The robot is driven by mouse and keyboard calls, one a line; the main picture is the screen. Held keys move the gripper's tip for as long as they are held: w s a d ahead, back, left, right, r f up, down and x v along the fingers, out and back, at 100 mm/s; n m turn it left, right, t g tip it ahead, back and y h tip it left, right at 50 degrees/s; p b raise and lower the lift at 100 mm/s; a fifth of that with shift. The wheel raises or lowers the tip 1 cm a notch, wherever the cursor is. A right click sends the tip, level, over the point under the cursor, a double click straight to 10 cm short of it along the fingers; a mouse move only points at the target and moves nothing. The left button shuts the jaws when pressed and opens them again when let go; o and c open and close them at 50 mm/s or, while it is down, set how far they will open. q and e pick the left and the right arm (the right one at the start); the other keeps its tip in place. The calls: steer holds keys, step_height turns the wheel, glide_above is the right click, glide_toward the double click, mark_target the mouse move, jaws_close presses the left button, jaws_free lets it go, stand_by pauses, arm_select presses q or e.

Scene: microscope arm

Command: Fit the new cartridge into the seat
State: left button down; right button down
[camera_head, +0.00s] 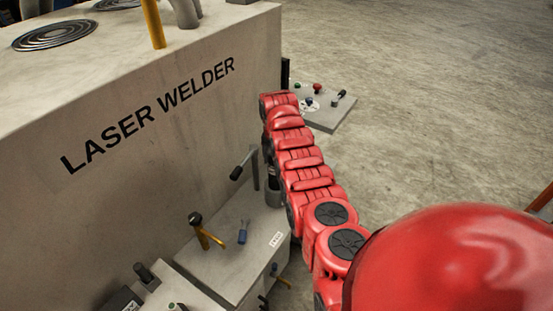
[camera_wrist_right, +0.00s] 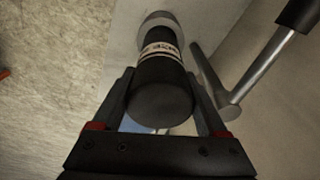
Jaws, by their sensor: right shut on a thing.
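In the right wrist view a black cylinder, the cartridge (camera_wrist_right: 161,92), has a pale band with dark print around it. My right gripper (camera_wrist_right: 160,76) is shut on it, one finger on each side. Beyond its far end is a round pale grey part (camera_wrist_right: 158,20); I cannot tell whether this is the seat or part of the cartridge, or whether they touch. In the head view a dark cylinder (camera_head: 273,188) shows beside the red arm, above the grey ledge (camera_head: 215,262). My right gripper is mostly hidden there by its arm. My left gripper is out of view.
A lever (camera_head: 243,164) with a black handle stands close left of the dark cylinder; it also shows in the wrist view (camera_wrist_right: 262,75). A yellow-legged part (camera_head: 205,232) and a small blue piece (camera_head: 242,232) are on the ledge. The laser welder (camera_head: 150,120) walls the left side.

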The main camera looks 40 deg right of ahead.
steer(key=shift+f+b, duration=2.1)
steer(key=shift+f, duration=0.85)
jaws_free()
steer(key=r+p, duration=0.1)
steer(key=r, duration=0.3)
steer(key=a+r+p, duration=0.1)
steer(key=r+p, duration=0.1)
steer(key=r, duration=0.3)
steer(key=s+r+p, duration=0.1)
steer(key=r+p, duration=0.1)
steer(key=r, duration=0.3)
steer(key=shift+a+r, duration=0.15)
steer(key=shift+s+a+r+p, duration=0.1)
steer(key=shift+r+p, duration=0.8)
steer(key=shift+r, duration=0.05)
steer(key=shift+s+a+r+p, duration=0.1)
steer(key=shift+s+r+p, duration=0.05)
steer(key=shift+r+p, duration=0.45)
steer(key=shift+f, duration=0.1)
